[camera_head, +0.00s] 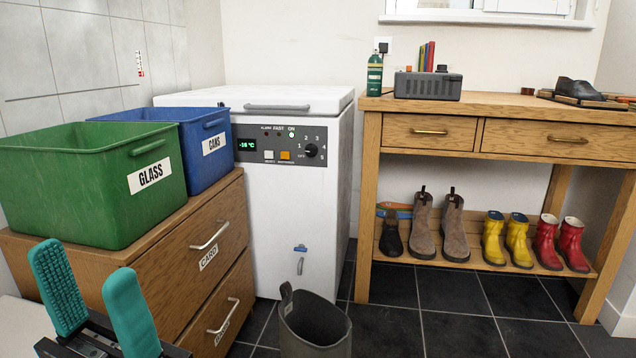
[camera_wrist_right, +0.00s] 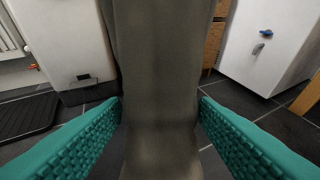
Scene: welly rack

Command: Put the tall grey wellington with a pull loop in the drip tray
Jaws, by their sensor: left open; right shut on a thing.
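The tall grey wellington (camera_head: 315,330) shows at the bottom of the head view, open top up, with its pull loop standing at the left of the rim. Its foot is out of that view. In the right wrist view its shaft (camera_wrist_right: 160,70) fills the middle, upright between the teal fingers of my right gripper (camera_wrist_right: 160,108), which is shut on it. A black ridged tray, likely the drip tray (camera_wrist_right: 25,116), lies on the floor at left in that view. My left gripper (camera_head: 88,280) is open and empty at the lower left of the head view.
A wooden drawer unit (camera_head: 170,250) bears green and blue bins. A white freezer (camera_head: 285,215) stands behind the boot. A bench (camera_head: 500,135) at right holds several boots on its low shelf. Dark floor tiles (camera_head: 450,315) in front of the bench are clear.

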